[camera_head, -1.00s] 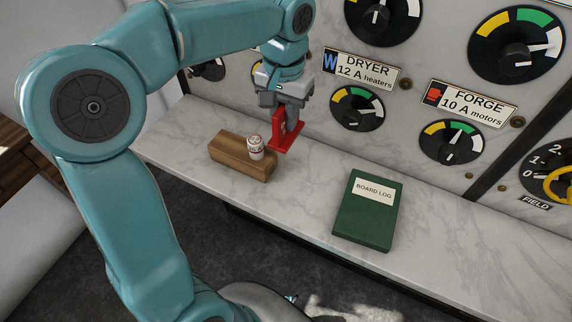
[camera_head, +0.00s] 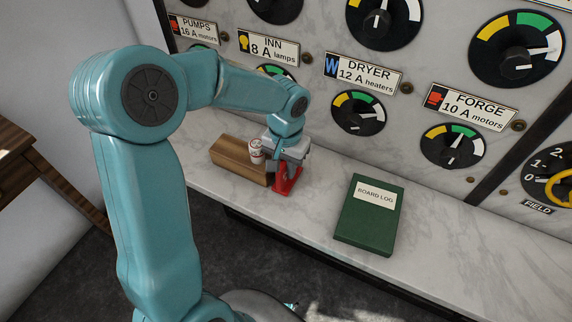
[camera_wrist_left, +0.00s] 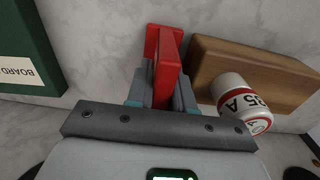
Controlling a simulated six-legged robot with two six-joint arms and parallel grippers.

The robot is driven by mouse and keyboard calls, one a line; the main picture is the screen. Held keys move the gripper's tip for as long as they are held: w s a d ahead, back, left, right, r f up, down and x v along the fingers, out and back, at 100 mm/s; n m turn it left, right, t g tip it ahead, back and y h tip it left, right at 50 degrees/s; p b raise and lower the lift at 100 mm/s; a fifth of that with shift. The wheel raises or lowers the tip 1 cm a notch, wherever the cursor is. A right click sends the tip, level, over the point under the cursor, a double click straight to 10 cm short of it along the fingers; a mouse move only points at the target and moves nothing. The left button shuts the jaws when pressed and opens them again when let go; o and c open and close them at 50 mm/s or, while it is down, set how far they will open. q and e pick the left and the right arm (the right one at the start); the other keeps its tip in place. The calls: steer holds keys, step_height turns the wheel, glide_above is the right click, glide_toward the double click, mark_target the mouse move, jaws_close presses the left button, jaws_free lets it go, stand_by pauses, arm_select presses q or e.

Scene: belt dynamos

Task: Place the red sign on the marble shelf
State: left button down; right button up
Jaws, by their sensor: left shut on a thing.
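The red sign (camera_head: 284,186) is in my left gripper (camera_head: 289,168), low over the marble shelf (camera_head: 318,197), just right of a wooden block. Whether its base touches the marble I cannot tell. In the left wrist view the red sign (camera_wrist_left: 166,60) stands between the two fingers of my left gripper (camera_wrist_left: 160,92), which are shut on it. Part of the sign is hidden by the fingers. The marble shelf (camera_wrist_left: 110,50) shows behind it. My right gripper is not in view.
A wooden block (camera_head: 230,152) lies left of the sign, with a white and red cylinder (camera_head: 256,151) by it. A green board log book (camera_head: 368,214) lies to the right. The dial panel (camera_head: 415,100) rises behind. Bare marble lies between sign and book.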

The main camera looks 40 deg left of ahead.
arm_select(q)
steer(key=shift+s, duration=0.1)
steer(key=shift+f, duration=0.15)
steer(key=c, duration=1)
jaws_free()
step_height(320, 180, up, 12)
steer(key=shift+f, duration=0.15)
steer(key=shift+r, duration=0.35)
